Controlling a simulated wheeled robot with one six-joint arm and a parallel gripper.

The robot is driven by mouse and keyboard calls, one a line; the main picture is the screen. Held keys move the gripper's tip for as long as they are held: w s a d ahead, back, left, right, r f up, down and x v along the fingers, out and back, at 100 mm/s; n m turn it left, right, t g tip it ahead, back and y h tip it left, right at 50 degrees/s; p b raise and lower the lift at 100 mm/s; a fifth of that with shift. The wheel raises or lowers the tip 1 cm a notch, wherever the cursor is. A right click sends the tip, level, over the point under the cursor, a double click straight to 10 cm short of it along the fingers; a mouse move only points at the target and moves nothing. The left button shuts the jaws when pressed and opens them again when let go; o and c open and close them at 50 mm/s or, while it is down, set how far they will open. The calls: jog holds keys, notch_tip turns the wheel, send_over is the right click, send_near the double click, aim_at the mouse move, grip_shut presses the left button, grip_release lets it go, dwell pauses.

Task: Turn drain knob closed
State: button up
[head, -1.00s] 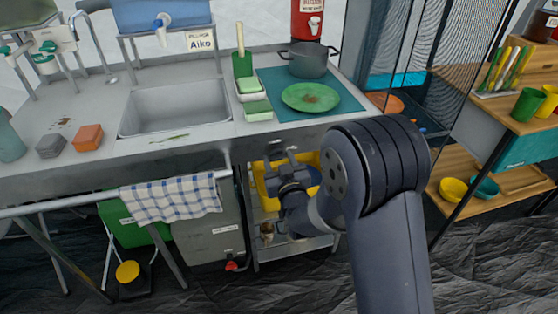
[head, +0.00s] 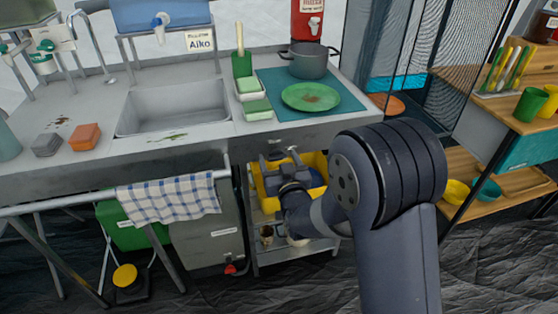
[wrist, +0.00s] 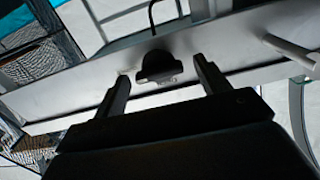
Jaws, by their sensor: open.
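A dark rounded knob (wrist: 158,66) sits on a grey metal panel in the wrist view. My gripper (wrist: 160,72) is open, with one finger on each side of the knob in the picture. I cannot tell whether either finger touches it. In the head view my gripper (head: 276,152) is just under the counter's front edge, right of the sink (head: 178,107). The knob cannot be made out in the head view.
A checked towel (head: 170,199) hangs from the rail left of my gripper. A yellow bin (head: 319,162) stands on the cart below the counter. A grey container with a red tap (head: 231,268) stands under the towel. Dishes and a pot (head: 309,61) are on the counter.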

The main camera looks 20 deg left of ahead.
jog(key=v, duration=1.1)
jog(key=shift+w+a, duration=0.1)
jog(key=shift+a, duration=0.05)
jog(key=x, duration=1)
jog(key=shift+w, duration=0.25)
jog(key=shift+w+a+p, duration=0.1)
jog(key=shift+p, duration=0.2)
jog(key=shift+f, duration=0.1)
